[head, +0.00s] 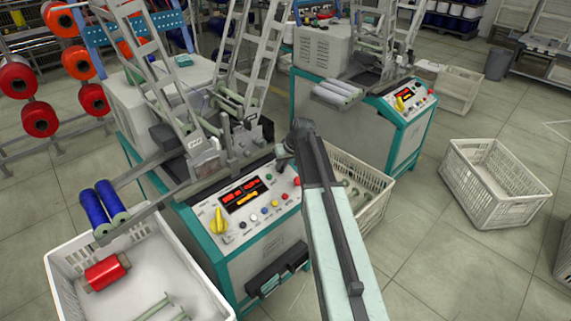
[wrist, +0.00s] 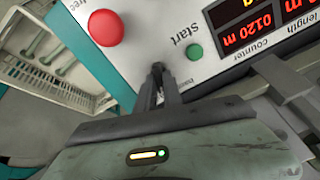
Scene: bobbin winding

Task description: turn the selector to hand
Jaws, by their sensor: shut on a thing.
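My gripper (wrist: 158,76) is shut on the small dark selector (wrist: 157,67) on the winder's light control panel (wrist: 150,45). The fingers hide most of the selector, so I cannot tell exactly which way it points. A small upside-down label beside it looks like "hand". In the head view my gripper (head: 281,162) is at the upper right of the near machine's panel (head: 262,217), and the selector is hidden behind it.
A red button (wrist: 105,27) and a green start button (wrist: 195,51) are close by. The panel also carries a red counter display (head: 243,195) and a yellow knob (head: 218,222). White crates stand left (head: 62,262) and right (head: 380,195) of the machine.

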